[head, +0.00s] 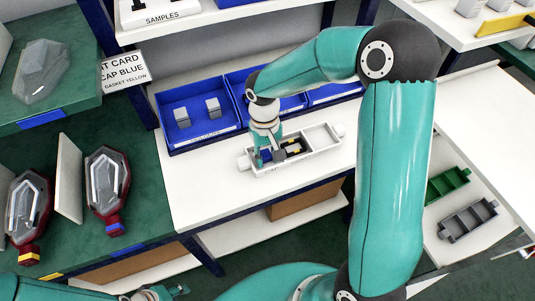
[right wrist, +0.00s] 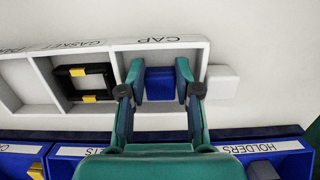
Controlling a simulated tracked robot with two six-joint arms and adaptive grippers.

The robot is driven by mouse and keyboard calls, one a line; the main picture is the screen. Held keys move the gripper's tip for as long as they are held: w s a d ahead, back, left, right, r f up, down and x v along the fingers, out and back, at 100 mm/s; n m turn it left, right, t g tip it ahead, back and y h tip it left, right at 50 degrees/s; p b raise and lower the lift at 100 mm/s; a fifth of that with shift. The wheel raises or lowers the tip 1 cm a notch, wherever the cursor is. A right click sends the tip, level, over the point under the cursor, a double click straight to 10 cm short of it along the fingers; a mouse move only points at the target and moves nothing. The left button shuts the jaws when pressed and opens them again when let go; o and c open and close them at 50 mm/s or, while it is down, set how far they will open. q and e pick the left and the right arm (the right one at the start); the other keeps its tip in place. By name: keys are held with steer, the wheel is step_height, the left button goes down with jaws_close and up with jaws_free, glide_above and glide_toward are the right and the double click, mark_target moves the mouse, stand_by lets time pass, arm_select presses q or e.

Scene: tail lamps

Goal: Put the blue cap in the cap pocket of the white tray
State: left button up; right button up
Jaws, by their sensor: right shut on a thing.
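The white tray (head: 324,141) lies on the white bench. In the right wrist view its end pocket (right wrist: 195,58) bears the label CAP. The blue cap (right wrist: 160,84) is between the fingers of my right gripper (right wrist: 160,85), which is shut on it, within the outline of the cap pocket. I cannot tell whether the cap touches the pocket floor. In the head view my right gripper (head: 266,155) reaches down at the tray's left end. My left gripper (head: 178,290) shows only partly at the bottom edge.
Blue bins (head: 178,101) stand behind the tray, the left one holding grey blocks. A sign (head: 123,71) reads CAP BLUE, GASKET YELLOW. Green (head: 447,184) and grey (head: 467,220) holders lie at right. The bench front is clear.

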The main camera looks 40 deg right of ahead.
mark_target(265, 154)
steer(key=shift+f, duration=0.2)
steer(key=o, duration=0.5)
steer(key=shift+r, duration=0.1)
steer(key=shift+r, duration=0.1)
step_height(265, 154, up, 12)
steer(key=w, duration=0.1)
steer(key=shift+d, duration=0.15)
stand_by(0.3)
